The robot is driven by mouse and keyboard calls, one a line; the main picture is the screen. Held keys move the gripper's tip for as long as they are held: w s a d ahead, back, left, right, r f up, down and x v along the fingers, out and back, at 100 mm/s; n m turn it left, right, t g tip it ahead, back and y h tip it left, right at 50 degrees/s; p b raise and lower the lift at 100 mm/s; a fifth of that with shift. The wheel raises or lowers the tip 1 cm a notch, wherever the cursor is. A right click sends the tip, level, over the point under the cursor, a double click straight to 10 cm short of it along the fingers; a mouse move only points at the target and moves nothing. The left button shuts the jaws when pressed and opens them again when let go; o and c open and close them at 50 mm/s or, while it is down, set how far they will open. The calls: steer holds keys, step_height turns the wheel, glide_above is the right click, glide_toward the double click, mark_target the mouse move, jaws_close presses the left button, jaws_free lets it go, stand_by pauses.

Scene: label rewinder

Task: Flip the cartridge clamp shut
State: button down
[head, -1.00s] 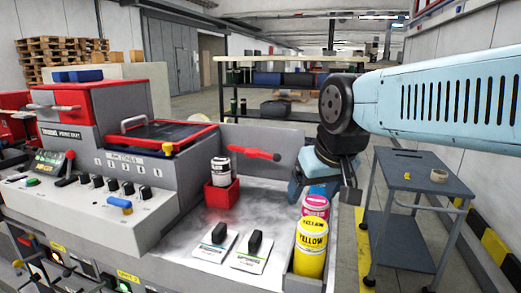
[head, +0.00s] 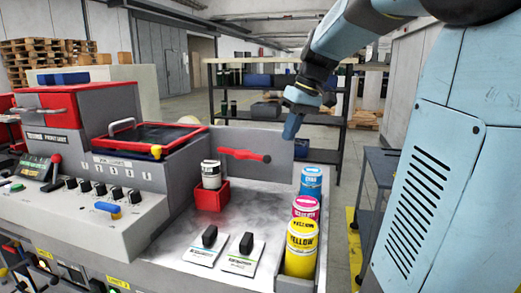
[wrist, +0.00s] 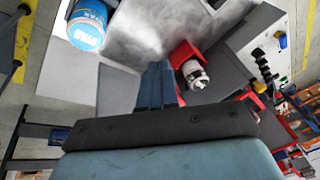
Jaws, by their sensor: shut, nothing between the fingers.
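The cartridge (head: 210,175), white with a dark band, stands in a red box-shaped holder (head: 212,196) on the grey worktop. A red lever (head: 245,156), which looks like the clamp arm, sticks out roughly level to the right at the back panel, behind and right of the cartridge, and is not over it. My gripper (head: 290,128) is shut and empty, pointing down in the air to the right of the lever's end, apart from it. In the wrist view the closed fingers (wrist: 155,80) show beside the cartridge (wrist: 194,72) and its holder.
Cyan (head: 311,183), magenta (head: 305,208) and yellow (head: 300,243) bottles stand in a row at the worktop's right edge. Two black knobs on plates (head: 240,255) sit in front. A grey cart (head: 378,200) stands at right. The worktop's middle is clear.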

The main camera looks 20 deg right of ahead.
steer(key=w+d+n+g+y, duration=0.1)
steer(key=w+d+n+y, duration=0.2)
steer(key=w+d, duration=0.7)
steer(key=w, duration=0.3)
steer(key=shift+w+f+n+y, duration=0.2)
steer(key=shift+w+n+y, duration=0.1)
steer(key=s+a+r+x, duration=0.1)
steer(key=s+x, duration=0.1)
steer(key=x, duration=1)
steer(key=shift+a, duration=0.5)
steer(key=shift+s+f, duration=0.1)
steer(key=shift+s, duration=0.1)
